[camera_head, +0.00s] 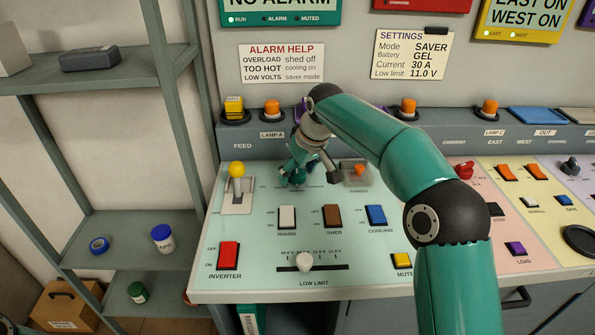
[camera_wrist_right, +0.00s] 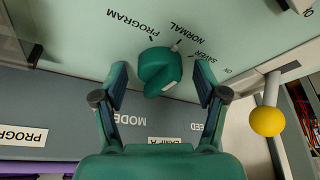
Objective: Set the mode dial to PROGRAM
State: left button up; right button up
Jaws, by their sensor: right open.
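A pale mark at the knob's edge seems to point towards NORMAL. My right gripper (camera_wrist_right: 161,80) is open, with one finger on each side of the knob. Gaps show between the fingers and the knob; I cannot tell the depth. My left gripper is not in view.
A lever with a yellow ball (camera_head: 236,170) stands close left of the gripper; its ball (camera_wrist_right: 268,121) shows in the wrist view. An orange-tipped lever (camera_head: 359,170) is to the right. Coloured rocker switches and the LOW LIMIT slider (camera_head: 305,263) lie in front. A SETTINGS card (camera_head: 412,54) reads Mode SAVER.

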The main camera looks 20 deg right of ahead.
jog(key=c, duration=1.1)
jog(key=shift+r+n+p, duration=0.2)
jog(key=shift+n+p, duration=0.2)
jog(key=shift+p, duration=0.4)
jog(key=shift+c, duration=0.2)
jog(key=n+p, duration=0.2)
jog(key=p, duration=0.1)
jog(key=n+g+y+p, duration=0.1)
jog(key=n+p, duration=0.1)
jog(key=n+y+p, duration=0.1)
jog(key=p, duration=0.2)
jog(key=shift+w+d+r+n+p, duration=0.2)
jog(key=shift+n+p, duration=0.1)
jog(key=shift+n, duration=0.1)
jog(key=shift+f+n+g+y+p, duration=0.25)
jog(key=shift+n+g+p, duration=0.25)
jog(key=shift+n+p, duration=0.75)
jog(key=o, duration=1)
jog(key=shift+w, duration=0.1)
jog(key=shift+c, duration=0.2)
jog(key=shift+o, duration=0.9)
jog(key=shift+f, duration=0.1)
